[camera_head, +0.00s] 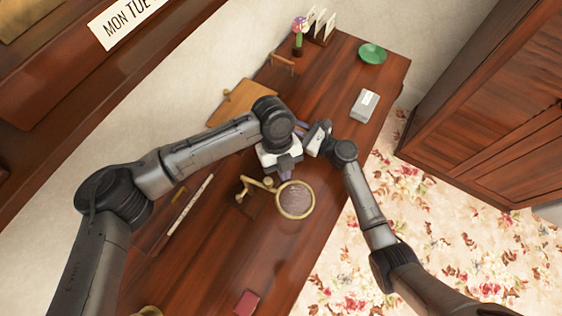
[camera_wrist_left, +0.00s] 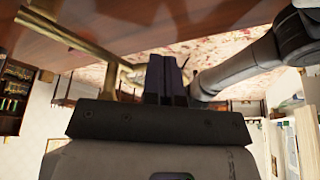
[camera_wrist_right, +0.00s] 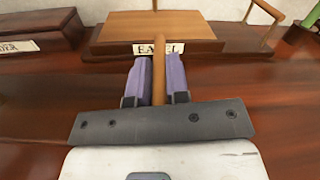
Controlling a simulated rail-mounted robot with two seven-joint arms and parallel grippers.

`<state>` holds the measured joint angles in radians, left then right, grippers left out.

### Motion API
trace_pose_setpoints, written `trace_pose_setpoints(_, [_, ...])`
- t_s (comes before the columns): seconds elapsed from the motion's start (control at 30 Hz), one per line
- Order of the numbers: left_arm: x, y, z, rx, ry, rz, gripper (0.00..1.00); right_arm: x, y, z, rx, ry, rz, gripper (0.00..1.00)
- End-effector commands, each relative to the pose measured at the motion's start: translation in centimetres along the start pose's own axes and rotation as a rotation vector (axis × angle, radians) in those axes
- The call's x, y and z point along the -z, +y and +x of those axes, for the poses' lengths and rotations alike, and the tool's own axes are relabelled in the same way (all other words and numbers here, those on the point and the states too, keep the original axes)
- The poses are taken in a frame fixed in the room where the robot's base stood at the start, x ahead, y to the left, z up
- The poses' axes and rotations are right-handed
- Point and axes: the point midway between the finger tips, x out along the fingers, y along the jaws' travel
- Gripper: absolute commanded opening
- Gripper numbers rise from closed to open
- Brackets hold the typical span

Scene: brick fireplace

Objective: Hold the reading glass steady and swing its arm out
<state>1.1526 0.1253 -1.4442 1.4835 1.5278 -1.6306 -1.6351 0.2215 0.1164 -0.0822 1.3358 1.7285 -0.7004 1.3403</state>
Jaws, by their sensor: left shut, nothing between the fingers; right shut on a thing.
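The reading glass is a brass ring with a round lens (camera_head: 296,201) on a jointed brass arm (camera_head: 257,184), near the middle of the desk. Its brass rod (camera_wrist_left: 75,38) also crosses the upper left of the left wrist view. My left gripper (camera_head: 285,171) is shut and empty, just above the ring in the head view and close beside the brass arm; contact cannot be told. My right gripper (camera_wrist_right: 157,82) is shut on an upright wooden rod (camera_wrist_right: 159,62). The rod's lower end is hidden, and I cannot tell what it belongs to.
Behind the rod is a wooden stand labelled EASEL (camera_wrist_right: 118,30). The desk also bears a grey box (camera_head: 364,104), green dish (camera_head: 372,54), flower vase (camera_head: 298,42), pale strip (camera_head: 190,205) and red book (camera_head: 246,301). Desk (camera_head: 215,270) near the book is mostly clear.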

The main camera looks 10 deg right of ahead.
Motion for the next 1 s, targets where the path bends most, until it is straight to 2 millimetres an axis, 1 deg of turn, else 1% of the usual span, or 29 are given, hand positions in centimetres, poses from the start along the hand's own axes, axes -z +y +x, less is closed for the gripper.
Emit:
trace_pose_setpoints(0.37, [0.2, 0.0, 0.1, 0.0, 0.001, 0.0, 0.0, 0.2, 0.1, -0.1, 0.001, 0.004, 0.001, 0.0])
trace_pose_setpoints(0.6, [1.7, 0.6, 0.8, 0.001, 0.002, 0.002, 0.0, 0.2, 0.0, -0.1, 0.001, 0.004, 0.001, 0.0])
trace_pose_setpoints(0.9, [1.6, 0.6, 0.7, 0.0, 0.001, 0.001, 0.0, 0.2, 0.0, -0.1, 0.001, 0.004, 0.001, 0.0])
trace_pose_setpoints(1.0, [1.1, 0.6, 0.5, 0.0, 0.0, -0.002, 0.0, 0.2, 0.1, -0.1, 0.001, 0.004, 0.001, 0.0])
